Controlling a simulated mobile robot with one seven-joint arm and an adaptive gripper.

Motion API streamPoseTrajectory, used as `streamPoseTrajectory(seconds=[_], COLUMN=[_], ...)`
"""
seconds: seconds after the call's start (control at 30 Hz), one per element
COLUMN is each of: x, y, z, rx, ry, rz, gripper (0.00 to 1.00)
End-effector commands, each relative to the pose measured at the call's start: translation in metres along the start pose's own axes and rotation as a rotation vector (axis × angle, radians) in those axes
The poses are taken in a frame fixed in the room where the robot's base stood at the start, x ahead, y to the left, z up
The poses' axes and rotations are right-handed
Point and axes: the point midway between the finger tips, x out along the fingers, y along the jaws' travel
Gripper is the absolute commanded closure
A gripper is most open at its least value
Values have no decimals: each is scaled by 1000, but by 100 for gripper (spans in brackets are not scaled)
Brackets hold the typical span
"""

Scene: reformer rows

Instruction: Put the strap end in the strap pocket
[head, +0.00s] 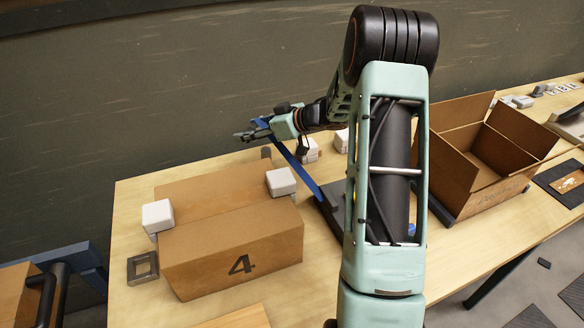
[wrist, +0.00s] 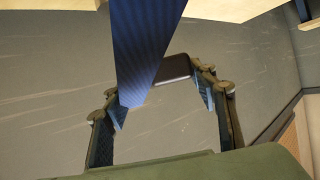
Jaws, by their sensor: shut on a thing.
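The blue strap (head: 292,154) runs in the head view from the table beside the box up to my gripper (head: 243,135). My gripper is held above the table, behind the closed box marked 4. In the wrist view the strap (wrist: 145,45) comes down from the top to between the fingers of my gripper (wrist: 163,102). A dark block (wrist: 173,69), seemingly the strap end, sits at the fingertips, and the gripper is shut on it. I cannot make out the strap pocket for certain; a grey square frame (head: 143,267) lies left of the box.
The box marked 4 (head: 240,250) has white corner pieces (head: 281,182) on its top edges. An open carton (head: 480,150) stands to the right. Bare table (head: 135,205) shows at the far left.

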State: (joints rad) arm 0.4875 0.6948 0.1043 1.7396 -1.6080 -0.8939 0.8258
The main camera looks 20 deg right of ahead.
Motion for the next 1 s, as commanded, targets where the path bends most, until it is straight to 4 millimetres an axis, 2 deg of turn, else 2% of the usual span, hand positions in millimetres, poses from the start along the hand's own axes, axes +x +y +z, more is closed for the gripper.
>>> streamPoseTrajectory(seconds=[0.23,0.5,0.67,0.9,1.0], x=[12,33,38,52,54], y=[8,10,10,10,10], z=[8,50,60,88,91], rx=[10,13,10,12,9], ry=[7,7,8,8,9], rz=[13,15,15,14,15], gripper=[76,76,76,76,76])
